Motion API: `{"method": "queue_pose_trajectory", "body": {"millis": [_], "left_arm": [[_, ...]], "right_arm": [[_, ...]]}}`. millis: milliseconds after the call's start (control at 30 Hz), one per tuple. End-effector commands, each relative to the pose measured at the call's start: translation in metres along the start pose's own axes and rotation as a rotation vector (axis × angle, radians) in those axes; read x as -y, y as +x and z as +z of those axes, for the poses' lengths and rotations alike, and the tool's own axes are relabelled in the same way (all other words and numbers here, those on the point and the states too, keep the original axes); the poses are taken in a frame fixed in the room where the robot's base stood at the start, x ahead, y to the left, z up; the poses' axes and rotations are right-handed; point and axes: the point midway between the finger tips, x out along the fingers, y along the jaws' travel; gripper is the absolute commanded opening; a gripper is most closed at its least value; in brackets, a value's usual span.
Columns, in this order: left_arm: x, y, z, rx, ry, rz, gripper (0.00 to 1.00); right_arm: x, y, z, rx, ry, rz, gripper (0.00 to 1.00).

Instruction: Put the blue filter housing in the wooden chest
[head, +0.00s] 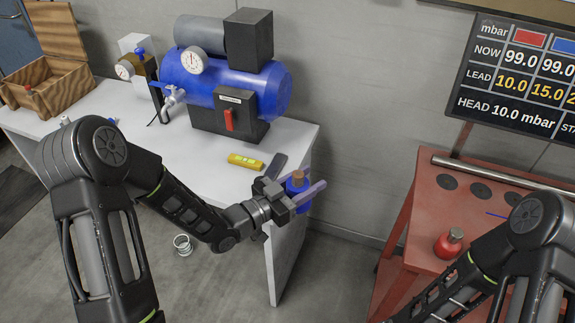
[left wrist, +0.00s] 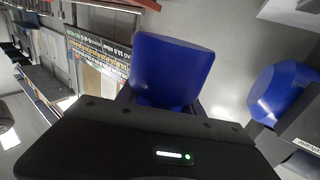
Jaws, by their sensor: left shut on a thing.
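The held housing is well to the right of the chest. Only part of my right arm shows at the lower right; its gripper is out of view.
A blue compressor (head: 272,92) with gauges and a valve stands on the bench between chest and gripper. A yellow level (head: 245,161) lies on the bench (head: 205,160). A red cart (head: 412,240) with a red bottle (head: 448,246) stands right. A small glass (head: 183,245) is on the floor.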

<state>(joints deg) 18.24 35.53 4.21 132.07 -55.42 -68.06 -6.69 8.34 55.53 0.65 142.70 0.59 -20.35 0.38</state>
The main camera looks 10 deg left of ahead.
Motion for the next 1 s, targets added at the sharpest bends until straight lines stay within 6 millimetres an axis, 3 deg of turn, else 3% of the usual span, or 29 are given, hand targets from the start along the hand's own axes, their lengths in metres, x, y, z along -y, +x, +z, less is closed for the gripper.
{"method": "queue_pose_trajectory", "body": {"millis": [200, 400, 1000], "left_arm": [[-0.046, 0.013, 0.006, -0.002, 0.001, 0.261, 0.0], [-0.069, 0.018, 0.009, -0.002, 0.001, 0.391, 0.0], [-0.074, 0.02, 0.006, -0.005, -0.001, 0.383, 0.0]], "right_arm": [[0.0, 0.0, 0.0, 0.0, 0.0, 0.0, 0.36], [0.0, 0.0, 0.0, 0.0, 0.0, 0.0, 0.36], [0.0, 0.0, 0.0, 0.0, 0.0, 0.0, 0.36]]}}
